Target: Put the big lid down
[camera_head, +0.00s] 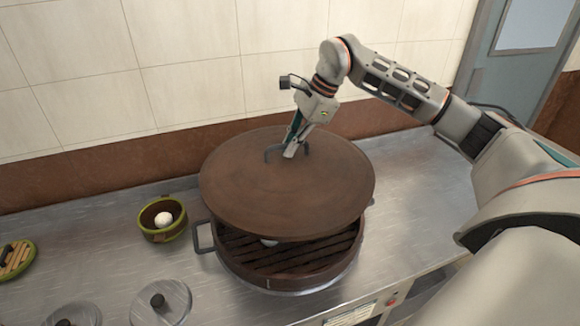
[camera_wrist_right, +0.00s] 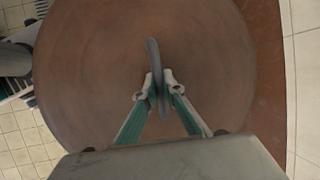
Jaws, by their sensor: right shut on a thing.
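The big lid (camera_head: 250,190) is a wide, round, brown disc with a grey handle at its middle. My right gripper (camera_head: 291,150) is shut on that handle, and in the right wrist view the two fingertips (camera_wrist_right: 158,88) close on the handle from both sides. The lid is held tilted above the big brown steamer (camera_head: 290,281), with a gap at the front through which the slatted inside and part of a white item (camera_head: 269,242) show. Whether the lid's back edge touches the steamer is hidden. My left gripper is not in view.
A small green-rimmed steamer (camera_head: 148,232) with a white bun (camera_head: 163,219) stands left of the big one. A small green-edged lid (camera_head: 16,260) and two round metal lids (camera_head: 161,302) (camera_head: 72,315) lie on the metal counter (camera_head: 100,210). A tiled wall is behind.

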